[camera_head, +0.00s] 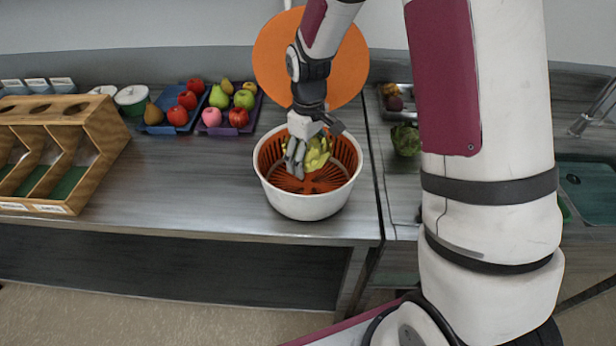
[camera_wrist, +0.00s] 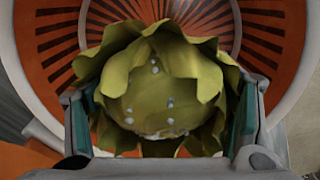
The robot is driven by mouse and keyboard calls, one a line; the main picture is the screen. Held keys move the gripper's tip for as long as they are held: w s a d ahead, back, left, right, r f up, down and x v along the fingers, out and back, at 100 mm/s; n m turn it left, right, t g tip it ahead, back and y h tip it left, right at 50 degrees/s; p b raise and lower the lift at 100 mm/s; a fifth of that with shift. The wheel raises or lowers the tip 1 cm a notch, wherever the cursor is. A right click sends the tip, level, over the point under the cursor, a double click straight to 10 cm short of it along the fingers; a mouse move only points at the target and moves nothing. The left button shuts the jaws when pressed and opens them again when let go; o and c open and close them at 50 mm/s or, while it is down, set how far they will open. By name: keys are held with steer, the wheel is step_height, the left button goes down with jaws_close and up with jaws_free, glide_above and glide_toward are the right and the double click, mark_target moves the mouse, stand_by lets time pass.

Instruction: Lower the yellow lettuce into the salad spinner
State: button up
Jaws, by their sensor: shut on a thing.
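The yellow lettuce (camera_head: 318,152) is a yellow-green leafy head. It also fills the middle of the wrist view (camera_wrist: 165,90), with small pale droplets on its leaves. My gripper (camera_head: 305,160) is shut on it, with a finger on each side in the wrist view (camera_wrist: 163,125). The salad spinner (camera_head: 312,206) is a white bowl with an orange slotted basket; it stands open near the right end of the counter. The lettuce and fingertips are within the spinner's opening. I cannot tell whether the lettuce touches the basket floor.
A large orange disc (camera_head: 270,55) stands behind the spinner. Blue and purple trays (camera_head: 214,131) hold fruit to the left. A wooden divided rack (camera_head: 100,150) is at far left. A green leafy head (camera_head: 405,139) lies on the right counter.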

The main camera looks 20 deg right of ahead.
mark_target(308, 186)
steer(key=shift+f, duration=1.05)
steer(key=shift+f+b, duration=1.1)
steer(key=shift+f, duration=1.45)
stand_by(1.2)
steer(key=o, duration=1.3)
step_height(308, 186, up, 12)
steer(key=s+r+m+t, duration=0.25)
steer(key=s+r, duration=0.55)
steer(key=r, duration=0.5)
steer(key=s+r+m+t, duration=0.1)
steer(key=s+r+m, duration=0.1)
steer(key=s, duration=0.5)
steer(key=s+r+m+t, duration=0.2)
steer(key=s+r, duration=0.1)
steer(key=s, duration=0.4)
steer(key=shift+r, duration=0.25)
